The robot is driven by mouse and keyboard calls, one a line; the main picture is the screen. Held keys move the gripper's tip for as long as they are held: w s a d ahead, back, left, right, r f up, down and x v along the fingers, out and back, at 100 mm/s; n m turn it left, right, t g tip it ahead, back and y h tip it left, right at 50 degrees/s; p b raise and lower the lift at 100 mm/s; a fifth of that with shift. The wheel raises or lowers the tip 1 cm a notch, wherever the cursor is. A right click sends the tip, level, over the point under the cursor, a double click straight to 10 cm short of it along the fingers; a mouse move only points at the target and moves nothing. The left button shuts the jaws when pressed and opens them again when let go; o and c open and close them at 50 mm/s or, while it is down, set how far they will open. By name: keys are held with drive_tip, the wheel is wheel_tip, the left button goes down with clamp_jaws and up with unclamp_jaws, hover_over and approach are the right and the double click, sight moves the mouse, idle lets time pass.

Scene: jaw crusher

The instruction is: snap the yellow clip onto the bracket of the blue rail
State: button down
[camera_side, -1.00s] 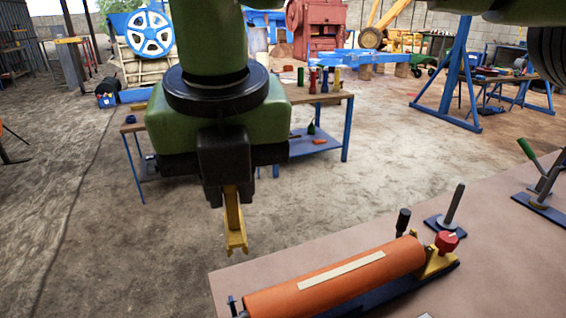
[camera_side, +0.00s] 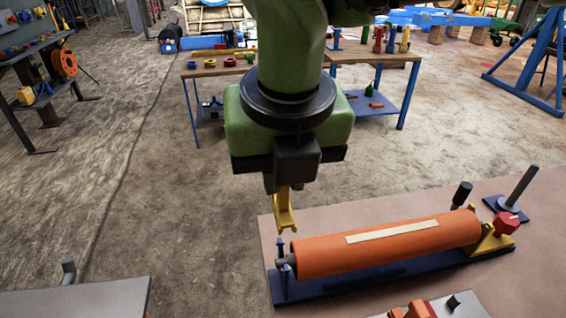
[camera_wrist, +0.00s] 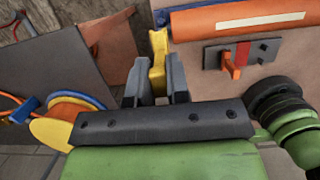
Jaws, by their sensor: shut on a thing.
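My gripper (camera_side: 284,184) is shut on the yellow clip (camera_side: 285,214), which hangs down from the jaws with its forked end lowest. The wrist view shows the clip (camera_wrist: 158,64) between the two grey fingers (camera_wrist: 158,88). The blue rail (camera_side: 385,284) lies on the table under a long orange roller (camera_side: 390,246). At the rail's left end stands a small blue upright (camera_side: 280,284) by the roller's grey pin; I cannot tell whether this is the bracket. The clip is above the roller's left end, apart from it. The roller also shows in the wrist view (camera_wrist: 205,22).
A yellow holder (camera_side: 492,238) with a red knob (camera_side: 506,224) stands at the rail's right end, near a black-handled lever (camera_side: 461,194). A grey post (camera_side: 520,190) stands behind. An orange-red fixture (camera_side: 415,311) sits in front. Another grey tabletop (camera_side: 75,300) is at lower left.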

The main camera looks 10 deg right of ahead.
sight(283, 208)
drive_tip(key=shift+s+x, duration=0.25)
drive_tip(key=shift+x, duration=0.7)
drive_tip(key=shift+s+x, duration=0.2)
drive_tip(key=shift+x, duration=0.75)
drive_tip(key=shift+s+x, duration=0.25)
drive_tip(key=shift+x, duration=0.65)
drive_tip(key=shift+s+x, duration=0.15)
drive_tip(key=shift+x, duration=0.55)
drive_tip(key=shift+s+x, duration=0.2)
drive_tip(key=shift+x, duration=0.55)
drive_tip(key=shift+w+v, duration=0.25)
drive_tip(key=shift+v, duration=0.7)
drive_tip(key=shift+s+x, duration=0.2)
drive_tip(key=shift+x, duration=0.7)
drive_tip(key=c, duration=1)
unclamp_jaws()
drive_tip(key=shift+f, duration=0.1)
drive_tip(key=v, duration=1)
